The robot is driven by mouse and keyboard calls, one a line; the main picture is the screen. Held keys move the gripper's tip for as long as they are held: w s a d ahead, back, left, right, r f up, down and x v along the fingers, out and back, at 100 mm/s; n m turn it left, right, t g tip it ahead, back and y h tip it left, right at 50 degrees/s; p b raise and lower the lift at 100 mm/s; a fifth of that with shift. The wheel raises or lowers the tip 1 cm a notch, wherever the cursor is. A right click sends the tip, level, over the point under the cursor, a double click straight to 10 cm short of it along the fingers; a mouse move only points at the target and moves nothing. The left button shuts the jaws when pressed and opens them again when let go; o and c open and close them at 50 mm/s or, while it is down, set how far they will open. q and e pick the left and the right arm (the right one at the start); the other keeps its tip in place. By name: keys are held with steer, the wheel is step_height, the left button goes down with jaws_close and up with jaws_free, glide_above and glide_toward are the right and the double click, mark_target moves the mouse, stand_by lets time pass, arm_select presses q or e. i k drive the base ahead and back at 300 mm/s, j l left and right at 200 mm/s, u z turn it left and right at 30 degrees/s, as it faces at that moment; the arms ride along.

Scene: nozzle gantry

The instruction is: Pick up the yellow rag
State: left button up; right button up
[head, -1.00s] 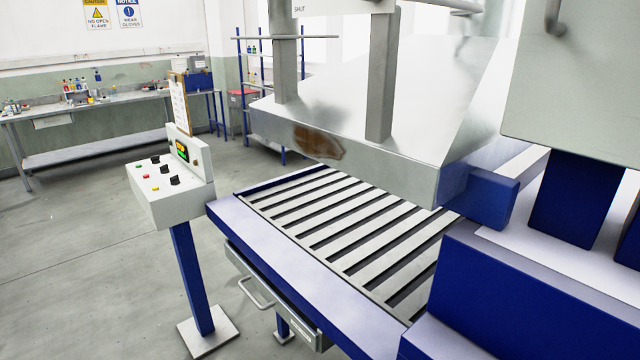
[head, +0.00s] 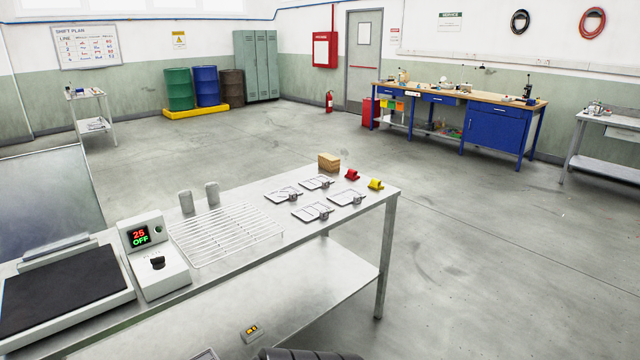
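I cannot make out a yellow rag for certain. Small coloured patches, one of them yellow-orange (head: 399,106), hang at the front left of the blue workbench (head: 495,128) across the room; they are too small to tell if any is a rag. A small yellow object (head: 376,184) sits at the far right corner of the steel table (head: 345,208), beside a similar red one (head: 352,174); it looks like a stiff clip or block rather than cloth. Neither of my grippers is in view.
The steel table holds a wire rack (head: 225,235), several flat metal plates, a wooden block (head: 328,161), a control box (head: 155,258) and a dark plate (head: 65,288). Drums (head: 206,86) stand on a yellow pallet at the back. Open floor lies right of and beyond the table.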

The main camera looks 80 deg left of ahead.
mark_target(375, 184)
steer(key=u, duration=2.3)
steer(key=z, duration=2.05)
steer(key=u, duration=2.05)
steer(key=i+l+u, duration=0.15)
steer(key=i, duration=0.3)
steer(key=i+l+u, duration=0.2)
steer(key=i, duration=0.2)
